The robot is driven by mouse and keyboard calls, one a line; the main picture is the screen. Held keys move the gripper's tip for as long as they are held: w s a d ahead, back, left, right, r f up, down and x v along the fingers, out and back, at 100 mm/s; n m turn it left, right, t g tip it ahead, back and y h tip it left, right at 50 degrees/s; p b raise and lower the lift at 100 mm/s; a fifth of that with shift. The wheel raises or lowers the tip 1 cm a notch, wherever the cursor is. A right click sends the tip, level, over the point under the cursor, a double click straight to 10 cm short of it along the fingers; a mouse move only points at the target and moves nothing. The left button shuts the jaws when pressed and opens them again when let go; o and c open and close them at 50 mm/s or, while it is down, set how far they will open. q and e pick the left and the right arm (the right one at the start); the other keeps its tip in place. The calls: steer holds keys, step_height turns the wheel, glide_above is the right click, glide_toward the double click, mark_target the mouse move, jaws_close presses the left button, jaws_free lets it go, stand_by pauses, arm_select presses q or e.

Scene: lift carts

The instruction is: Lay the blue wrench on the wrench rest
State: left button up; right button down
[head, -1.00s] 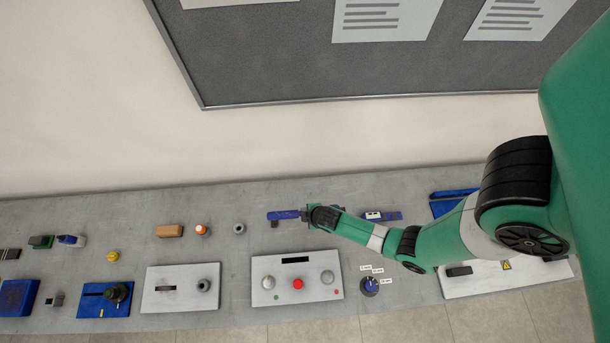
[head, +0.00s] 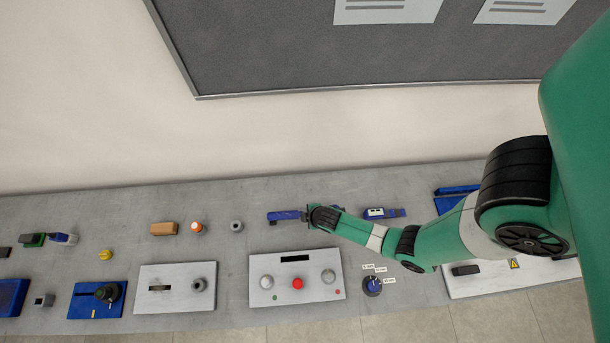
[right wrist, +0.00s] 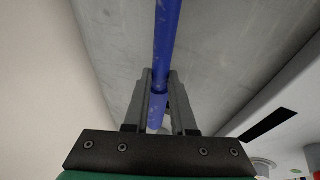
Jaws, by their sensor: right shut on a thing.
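The blue wrench (head: 285,215) is in my right gripper (head: 312,215), above the back part of the grey bench. In the right wrist view my right gripper (right wrist: 158,82) is shut on the blue wrench (right wrist: 166,40), with a finger on either side. The wrench points away from the gripper, to the left in the head view. I cannot tell its height over the bench. I cannot pick out the wrench rest for certain. My left gripper is not in view.
The grey bench (head: 225,262) carries a panel with a red button (head: 297,284), a panel with a dark knob (head: 198,285), and a blue box with a black knob (head: 107,292). A blue-and-white device (head: 385,213) lies right of my gripper. A blue tray (head: 457,189) is partly behind my arm.

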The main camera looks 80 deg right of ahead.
steer(key=shift+f+b, duration=0.6)
steer(key=c, duration=0.7)
jaws_free()
steer(key=shift+o, duration=0.2)
steer(key=p+v, duration=0.4)
steer(key=v, duration=0.7)
steer(key=shift+s+r, duration=0.15)
steer(key=shift+r, duration=0.15)
steer(key=shift+a, duration=0.15)
